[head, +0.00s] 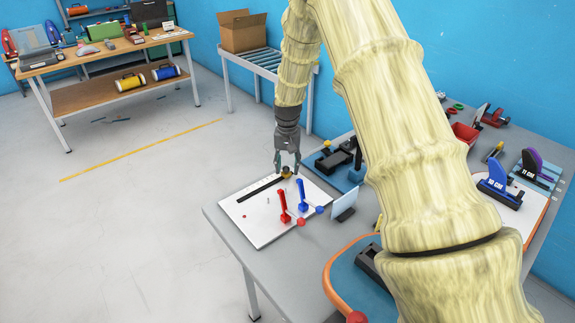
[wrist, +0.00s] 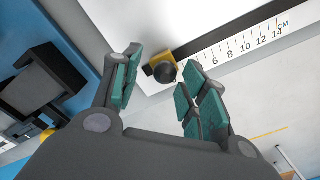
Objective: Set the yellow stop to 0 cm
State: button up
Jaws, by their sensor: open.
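The yellow stop (wrist: 157,58) with a round dark knob sits at the edge of the printed cm scale (wrist: 240,46). The numbers 6 to 14 show to its right; any lower marks are hidden or unreadable, so I cannot tell its exact reading. In the head view the stop (head: 287,173) is small, at the far end of a black slot (head: 254,189) on the white board (head: 262,228). My gripper (head: 288,163) is open and points down over the stop. In the wrist view its teal-padded fingers (wrist: 158,70) are apart, one on either side of the knob, with no clear contact.
A red lever (head: 283,207) and a blue lever (head: 302,195) stand on the board close to the stop. A small tilted panel (head: 344,203) is to the right, and a black device on a blue base (head: 336,160) is behind. The board's left part is mostly clear.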

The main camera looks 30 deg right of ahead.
jog(key=shift+a+r, duration=0.1)
notch_tip(320, 180, up, 12)
dwell(0.5)
notch_tip(320, 180, down, 12)
jog(key=shift+f, duration=0.15)
jog(key=shift+s+a, duration=0.1)
jog(key=shift+a, duration=0.3)
dwell(0.5)
